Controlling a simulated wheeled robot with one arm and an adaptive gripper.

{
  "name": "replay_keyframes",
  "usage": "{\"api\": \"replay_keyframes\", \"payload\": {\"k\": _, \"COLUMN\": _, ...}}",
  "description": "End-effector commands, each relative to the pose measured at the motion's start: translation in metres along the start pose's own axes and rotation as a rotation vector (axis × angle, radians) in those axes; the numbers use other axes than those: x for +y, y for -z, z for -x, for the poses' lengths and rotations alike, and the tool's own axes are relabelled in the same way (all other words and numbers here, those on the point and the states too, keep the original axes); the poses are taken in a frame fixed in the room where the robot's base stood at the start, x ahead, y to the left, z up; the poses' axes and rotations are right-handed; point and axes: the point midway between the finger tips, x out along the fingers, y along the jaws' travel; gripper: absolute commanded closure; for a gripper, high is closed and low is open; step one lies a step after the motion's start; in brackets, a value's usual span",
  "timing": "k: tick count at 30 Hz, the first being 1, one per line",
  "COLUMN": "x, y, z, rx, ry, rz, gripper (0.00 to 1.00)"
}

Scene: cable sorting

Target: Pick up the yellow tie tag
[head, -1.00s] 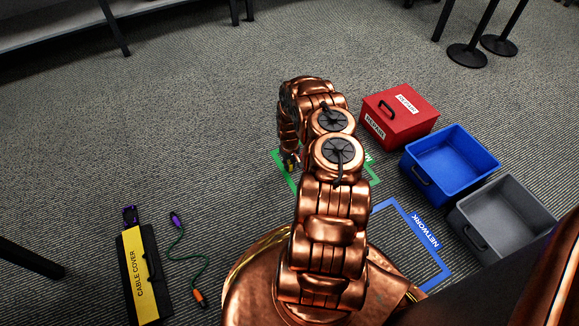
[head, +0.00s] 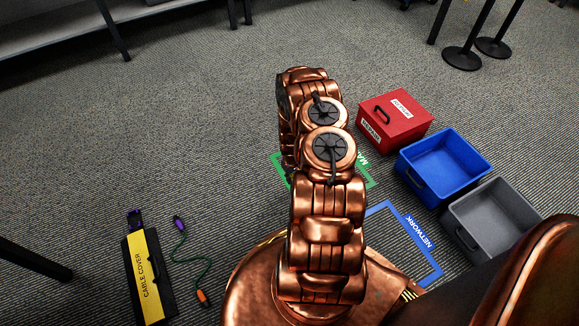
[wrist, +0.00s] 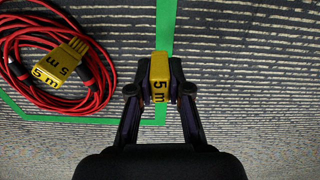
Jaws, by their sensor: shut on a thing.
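The yellow tie tag (wrist: 160,72), marked "5 m", is between the fingertips of my gripper (wrist: 160,90) in the wrist view. The gripper is shut on it, with a dark finger on each side. Green floor tape (wrist: 166,25) runs behind the tag. A second yellow tag (wrist: 58,66), also marked "5 m", sits on a coiled red cable (wrist: 20,42) at the left of the wrist view. In the head view my arm hides the gripper and the held tag.
A green-taped zone (head: 279,160) and a blue-taped "NETWORK" zone (head: 436,268) lie on the carpet. A red box (head: 394,122), an empty blue bin (head: 443,167) and an empty grey bin (head: 491,218) stand at right. A cable cover (head: 149,275) and a green cable (head: 184,250) lie at left.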

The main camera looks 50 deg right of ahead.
Motion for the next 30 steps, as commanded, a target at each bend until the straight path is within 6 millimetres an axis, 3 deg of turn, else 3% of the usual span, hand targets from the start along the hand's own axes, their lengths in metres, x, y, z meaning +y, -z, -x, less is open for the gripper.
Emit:
{"api": "replay_keyframes", "payload": {"k": 4, "x": -0.012, "y": -0.031, "z": 0.009, "rx": -0.007, "ry": 0.003, "rz": 0.001, "gripper": 0.96}}
{"api": "replay_keyframes", "payload": {"k": 12, "x": -0.021, "y": -0.057, "z": 0.01, "rx": -0.005, "ry": 0.002, "rz": -0.001, "gripper": 0.96}}
{"api": "replay_keyframes", "payload": {"k": 30, "x": -0.028, "y": -0.078, "z": 0.008, "rx": -0.001, "ry": 0.001, "rz": 0.001, "gripper": 0.96}}
